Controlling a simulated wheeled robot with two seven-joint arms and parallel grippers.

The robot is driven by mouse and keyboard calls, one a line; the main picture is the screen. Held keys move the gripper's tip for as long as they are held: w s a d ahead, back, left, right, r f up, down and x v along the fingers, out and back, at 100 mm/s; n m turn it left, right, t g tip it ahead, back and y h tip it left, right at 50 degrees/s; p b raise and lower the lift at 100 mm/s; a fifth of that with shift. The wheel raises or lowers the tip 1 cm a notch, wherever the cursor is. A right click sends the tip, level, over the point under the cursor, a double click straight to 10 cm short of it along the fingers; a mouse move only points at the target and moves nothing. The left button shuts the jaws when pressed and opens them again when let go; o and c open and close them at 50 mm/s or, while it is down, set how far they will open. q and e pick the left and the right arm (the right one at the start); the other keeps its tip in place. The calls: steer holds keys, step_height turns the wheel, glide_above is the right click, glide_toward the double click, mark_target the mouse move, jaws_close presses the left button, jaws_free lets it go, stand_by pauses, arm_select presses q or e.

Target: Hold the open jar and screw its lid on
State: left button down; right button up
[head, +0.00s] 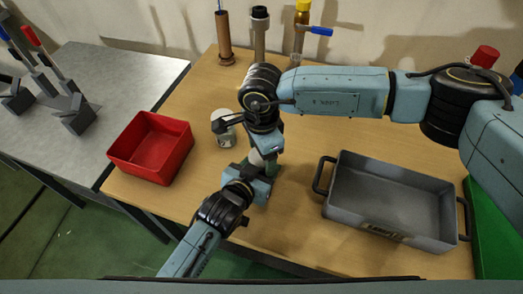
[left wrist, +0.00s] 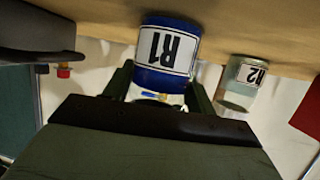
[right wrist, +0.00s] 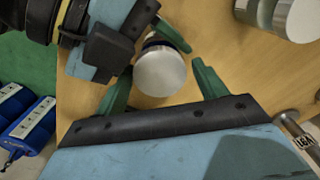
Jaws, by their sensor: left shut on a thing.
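The jar labelled R1 (left wrist: 165,55), with blue contents, is between the fingers of my left gripper (left wrist: 160,95) in the left wrist view, which shows it upside down. My left gripper, also in the head view (head: 262,172), is shut on this jar. In the right wrist view a round white top (right wrist: 160,72), which looks like the lid, sits over the jar. How tightly it sits cannot be told. My right gripper (right wrist: 162,85) is open above it, with a finger on either side and gaps between. In the head view the arms mostly hide the jar.
A second jar, R2 (head: 223,128), stands just left of my right arm and shows in the left wrist view (left wrist: 240,85). A red bin (head: 152,148) is at left, a grey tray (head: 390,200) at right. Tall cylinders (head: 224,38) line the back of the table.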

steer(key=shift+o, duration=0.7)
step_height(320, 180, up, 12)
arm_select(q)
steer(key=shift+c, duration=2)
jaws_free()
steer(key=p+v, duration=0.1)
steer(key=v, duration=1.2)
steer(key=shift+s+a+p, duration=0.15)
steer(key=shift+s+p, duration=0.05)
steer(key=shift+p, duration=0.15)
arm_select(e)
steer(key=shift+r, duration=0.85)
